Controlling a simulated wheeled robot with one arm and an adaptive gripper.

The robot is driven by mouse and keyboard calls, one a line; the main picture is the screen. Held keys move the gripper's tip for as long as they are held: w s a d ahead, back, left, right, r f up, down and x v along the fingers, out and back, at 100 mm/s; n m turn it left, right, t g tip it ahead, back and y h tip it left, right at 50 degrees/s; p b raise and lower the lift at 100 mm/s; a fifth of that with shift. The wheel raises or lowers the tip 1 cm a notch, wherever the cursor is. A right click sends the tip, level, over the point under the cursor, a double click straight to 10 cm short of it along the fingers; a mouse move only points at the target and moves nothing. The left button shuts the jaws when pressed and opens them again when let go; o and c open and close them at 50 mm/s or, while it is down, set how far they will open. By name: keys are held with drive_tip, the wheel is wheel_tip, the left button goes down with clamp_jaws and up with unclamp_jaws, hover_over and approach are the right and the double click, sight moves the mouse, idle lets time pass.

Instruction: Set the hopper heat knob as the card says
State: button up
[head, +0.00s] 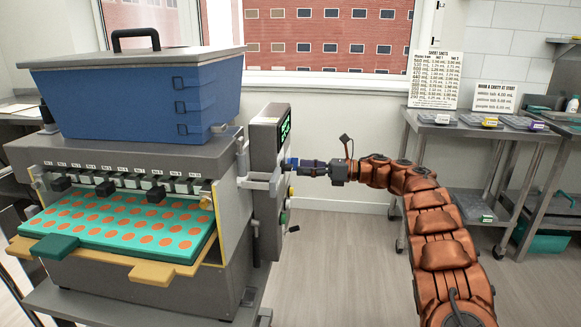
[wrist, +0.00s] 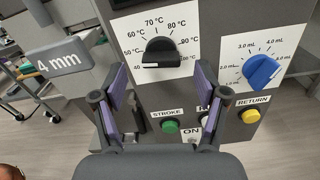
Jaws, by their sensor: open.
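The hopper heat knob (wrist: 160,52) is black and sits on a white dial plate in the wrist view, with °C marks including 60, 70 and 80 around it. A white mark shows at its lower left; the exact setting is hard to read. My gripper (wrist: 160,92) is open and empty, its two purple-padded fingers apart below and either side of the knob, not visibly touching it. In the head view my gripper (head: 302,167) is at the machine's right side panel and hides the knob. Two printed cards, a large one (head: 432,80) and a smaller one (head: 495,96), stand on the right bench; their small text is unclear.
A blue knob (wrist: 261,71) with mL marks is right of the heat knob. Below are a green button (wrist: 170,127) and a yellow button (wrist: 249,115). A grey "4 mm" tag (wrist: 62,62) is at left. The blue hopper (head: 150,100) tops the machine.

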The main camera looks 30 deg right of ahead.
sight(290, 165)
drive_tip(key=shift+x, duration=2.25)
drive_tip(key=c, duration=1.2)
drive_tip(key=shift+o, duration=0.2)
drive_tip(key=shift+f+m, duration=0.1)
drive_tip(key=shift+m, duration=0.2)
